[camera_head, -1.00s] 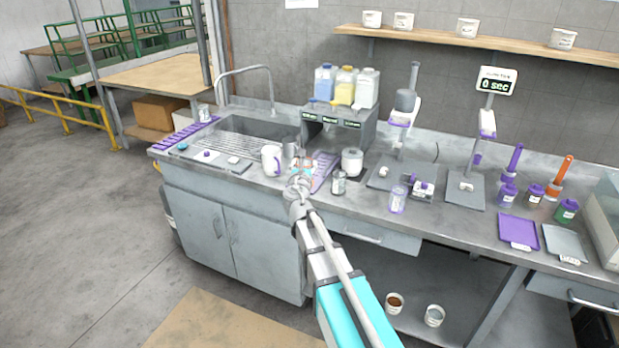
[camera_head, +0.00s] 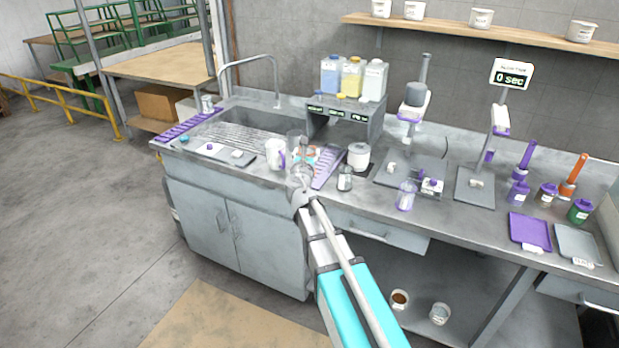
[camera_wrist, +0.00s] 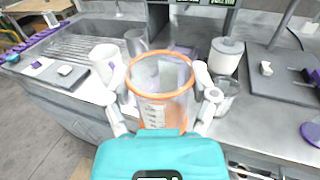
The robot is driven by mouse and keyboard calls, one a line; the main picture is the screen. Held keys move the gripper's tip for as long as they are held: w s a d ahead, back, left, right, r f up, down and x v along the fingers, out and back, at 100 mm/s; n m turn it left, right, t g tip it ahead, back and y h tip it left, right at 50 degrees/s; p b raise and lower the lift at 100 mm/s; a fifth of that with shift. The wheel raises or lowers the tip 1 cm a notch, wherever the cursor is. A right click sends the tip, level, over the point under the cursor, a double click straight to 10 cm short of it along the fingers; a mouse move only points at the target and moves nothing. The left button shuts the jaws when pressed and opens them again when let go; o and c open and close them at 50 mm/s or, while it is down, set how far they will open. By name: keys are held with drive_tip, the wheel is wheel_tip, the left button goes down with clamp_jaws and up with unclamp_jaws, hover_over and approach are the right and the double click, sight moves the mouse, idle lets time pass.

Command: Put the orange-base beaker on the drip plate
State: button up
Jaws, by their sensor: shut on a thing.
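The clear beaker with an orange ring (camera_wrist: 160,112) is between the white fingers of my gripper (camera_wrist: 161,80) in the wrist view, and the fingers are shut on it. In the head view my gripper (camera_head: 301,173) is over the counter's front part, right of the white mug (camera_head: 275,154). Whether the beaker touches the counter is unclear. A purple ribbed tray (camera_head: 327,170) lies just right of my gripper. Grey plates lie under the stands at right, one at the timer stand (camera_head: 474,190); which plate is the drip plate is unclear.
A clear glass (camera_wrist: 137,42) stands close behind the beaker. A white lidded jar (camera_head: 358,156) and a small glass jar (camera_head: 345,180) stand close at right. The bottle dispenser (camera_head: 346,115) is behind. The sink (camera_head: 250,127) is at left.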

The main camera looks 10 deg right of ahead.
drive_tip(key=d+r+p, duration=0.1)
drive_tip(key=d, duration=0.5)
drive_tip(key=shift+w+d+r, duration=0.15)
drive_tip(key=shift+w+d, duration=0.05)
drive_tip(key=shift+w, duration=0.1)
drive_tip(key=w+a+f+b, duration=0.2)
drive_tip(key=w+f+b, duration=0.7)
drive_tip(key=w, duration=0.4)
drive_tip(key=shift+a, duration=0.25)
